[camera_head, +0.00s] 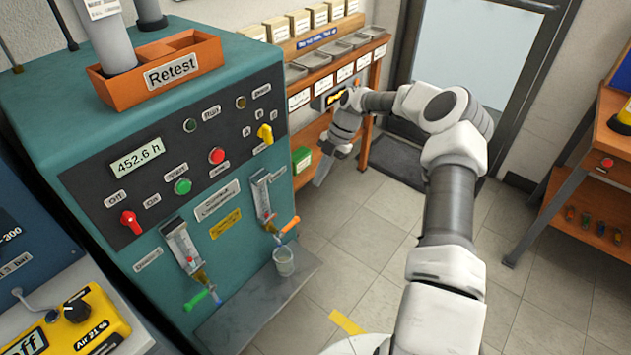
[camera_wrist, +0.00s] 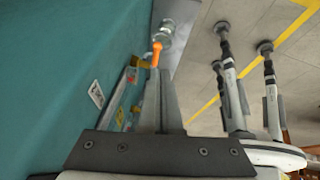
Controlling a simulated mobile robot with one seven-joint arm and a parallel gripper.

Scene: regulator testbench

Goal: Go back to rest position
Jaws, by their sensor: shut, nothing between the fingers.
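My gripper (camera_head: 321,180) hangs at the end of my arm, right of the teal test machine (camera_head: 70,130) and in front of the wooden shelf. Its fingers point down. In the wrist view the fingers (camera_wrist: 160,85) are together with nothing between them. Nothing is seen touching them in the head view. My arm reaches forward across the right half of the head view and bends left to the gripper.
The machine's front carries an orange-handled valve (camera_head: 290,226), a green-handled valve (camera_head: 196,299) and a clear cup (camera_head: 284,261). A wooden shelf (camera_head: 376,72) with trays stands behind. A workbench (camera_head: 575,172) is at right. Tiled floor (camera_head: 345,265) lies open between them.

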